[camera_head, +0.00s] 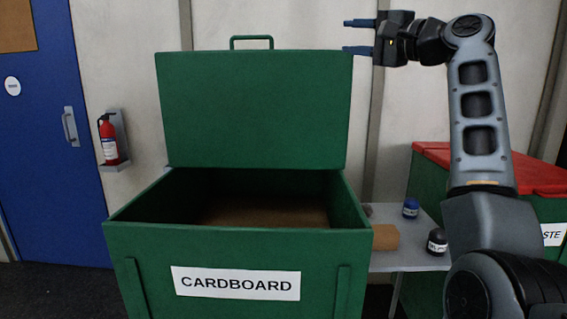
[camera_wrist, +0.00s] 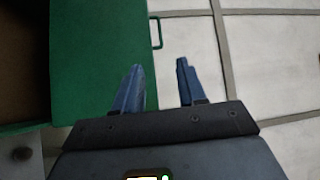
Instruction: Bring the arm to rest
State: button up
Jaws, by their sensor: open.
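My arm (camera_head: 477,110) rises at the right of the head view and bends left at the top. My gripper (camera_head: 357,36) is held high, level with the top edge of the raised green lid (camera_head: 250,110) and just to its right, in front of the pale wall. Its two blue fingers stand apart with nothing between them. In the wrist view, my gripper (camera_wrist: 158,85) is also open and empty, with the green lid (camera_wrist: 98,60) to its left.
The green CARDBOARD bin (camera_head: 325,245) stands open. Right of it, a small table (camera_head: 405,260) holds a brown roll (camera_head: 386,237), a blue jar (camera_head: 410,208) and a dark jar (camera_head: 437,242). A red-lidded bin (camera_head: 540,177) stands behind my arm. A fire extinguisher (camera_head: 108,140) hangs left.

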jog(key=s+d+f+m+t+h, duration=0.1)
jog(key=d+f+h, duration=0.1)
jog(key=f, duration=0.8)
jog(key=s+d+f+h, duration=0.1)
jog(key=s+f+h, duration=0.1)
jog(key=f, duration=0.8)
jog(key=s+d+f+m+t+h, duration=0.1)
jog(key=d+f+h, duration=0.1)
jog(key=f, duration=0.8)
jog(key=s+d+f+n+h, duration=0.1)
jog(key=s+f+h, duration=0.1)
jog(key=s+f, duration=0.7)
jog(key=s+d+f+h, duration=0.2)
jog(key=s+f, duration=0.5)
jog(key=f, duration=0.3)
jog(key=s+f+n+g+h, duration=0.15)
jog(key=s+f, duration=0.25)
jog(key=s, duration=0.8)
jog(key=s+f+n+h, duration=0.15)
jog(key=s+f, duration=0.25)
jog(key=s, duration=0.8)
jog(key=s+r+n, duration=0.3)
jog(key=s+r, duration=0.2)
jog(key=s, duration=0.5)
jog(key=s+a+r+n, duration=0.1)
jog(key=s+r+n, duration=0.2)
jog(key=s, duration=0.8)
jog(key=shift+s+r, duration=0.15)
jog(key=shift+r, duration=0.75)
